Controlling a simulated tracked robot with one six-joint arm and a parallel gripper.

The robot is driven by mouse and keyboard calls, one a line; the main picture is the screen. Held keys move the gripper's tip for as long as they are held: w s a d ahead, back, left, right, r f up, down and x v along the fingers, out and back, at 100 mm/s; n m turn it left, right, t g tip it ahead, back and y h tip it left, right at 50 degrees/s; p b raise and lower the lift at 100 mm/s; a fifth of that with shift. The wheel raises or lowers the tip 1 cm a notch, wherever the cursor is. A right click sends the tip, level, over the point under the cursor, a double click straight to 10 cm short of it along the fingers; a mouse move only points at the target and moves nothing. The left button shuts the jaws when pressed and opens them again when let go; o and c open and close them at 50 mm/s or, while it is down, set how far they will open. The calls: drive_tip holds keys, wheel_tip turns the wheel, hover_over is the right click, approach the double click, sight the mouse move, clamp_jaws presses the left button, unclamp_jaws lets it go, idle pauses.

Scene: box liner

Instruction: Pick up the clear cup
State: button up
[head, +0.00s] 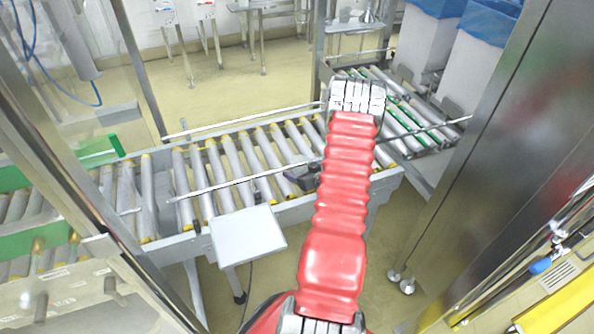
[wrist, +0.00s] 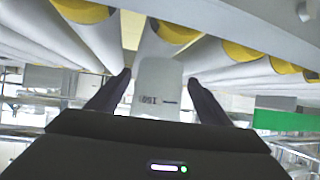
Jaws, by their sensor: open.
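In the wrist view my gripper (wrist: 159,78) is open, with one dark finger on each side of a pale, translucent cylinder. This cylinder, which looks like the clear cup (wrist: 157,92), has small dark markings on its side. It is between the fingers in the picture, in front of a roller. I cannot tell whether either finger touches it. Its lower part is cut off by my dark gripper body. In the head view my red arm covers the middle of the scene, and I cannot make out the cup there.
A roller conveyor (head: 225,208) with yellow roller ends runs across the head view, with a side rail along it. A white square plate (head: 247,236) stands at its near side. A steel panel (head: 487,150) rises on the right. Blue-lined white bins (head: 470,70) stand at the back right.

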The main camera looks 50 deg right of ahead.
drive_tip(key=shift+c, duration=0.3)
drive_tip(key=c, duration=1)
drive_tip(key=shift+r, duration=0.35)
drive_tip(key=s+a, duration=0.3)
drive_tip(key=s, duration=0.5)
drive_tip(key=s+a, duration=0.3)
drive_tip(key=s, duration=0.6)
